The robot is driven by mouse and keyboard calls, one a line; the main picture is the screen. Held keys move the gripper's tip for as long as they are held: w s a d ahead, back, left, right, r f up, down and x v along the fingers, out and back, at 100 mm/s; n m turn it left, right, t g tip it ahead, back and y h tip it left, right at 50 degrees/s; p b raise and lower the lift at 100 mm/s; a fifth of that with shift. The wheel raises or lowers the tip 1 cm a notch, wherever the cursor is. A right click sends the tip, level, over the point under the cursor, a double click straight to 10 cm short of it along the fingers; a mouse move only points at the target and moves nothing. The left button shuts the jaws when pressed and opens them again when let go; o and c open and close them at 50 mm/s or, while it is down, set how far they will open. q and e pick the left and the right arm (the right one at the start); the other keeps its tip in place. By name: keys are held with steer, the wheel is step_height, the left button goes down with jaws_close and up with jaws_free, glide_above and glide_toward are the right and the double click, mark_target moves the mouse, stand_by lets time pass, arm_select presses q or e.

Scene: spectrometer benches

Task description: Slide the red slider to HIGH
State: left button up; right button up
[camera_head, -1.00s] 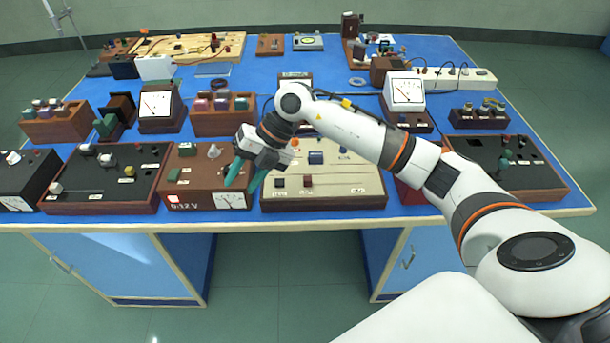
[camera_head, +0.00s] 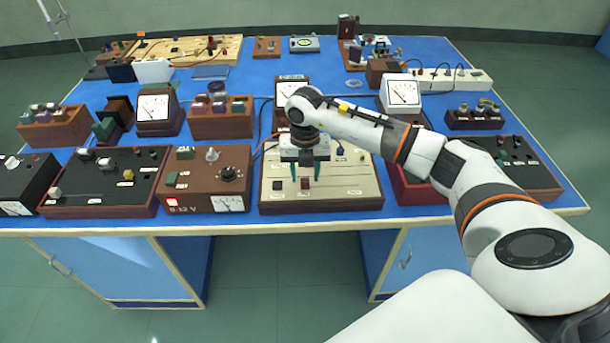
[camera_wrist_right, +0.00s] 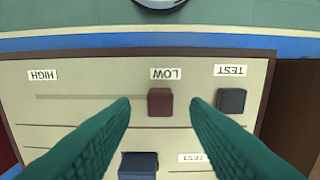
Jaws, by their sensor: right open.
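The red slider (camera_head: 305,184) is a small dark red block on the cream panel (camera_head: 345,198) of a low board. In the right wrist view the red slider (camera_wrist_right: 160,102) sits at the LOW label (camera_wrist_right: 166,74), at one end of a long slot (camera_wrist_right: 80,97). The HIGH label (camera_wrist_right: 42,75) is at the other end, left in that upside-down view. My right gripper (camera_head: 305,173) points down over the slider. It is open, with one green finger on each side of the slider and a gap to both. My left gripper is out of view.
A dark TEST block (camera_wrist_right: 231,100) sits beside the slider, and a blue block (camera_wrist_right: 138,164) lies on another row. A brown power box (camera_head: 207,185) stands left of the board. A red box (camera_head: 415,190) stands to its right. The slot toward HIGH looks clear.

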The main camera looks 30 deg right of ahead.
steer(key=shift+f, duration=1.15)
jaws_close()
steer(key=shift+d, duration=0.1)
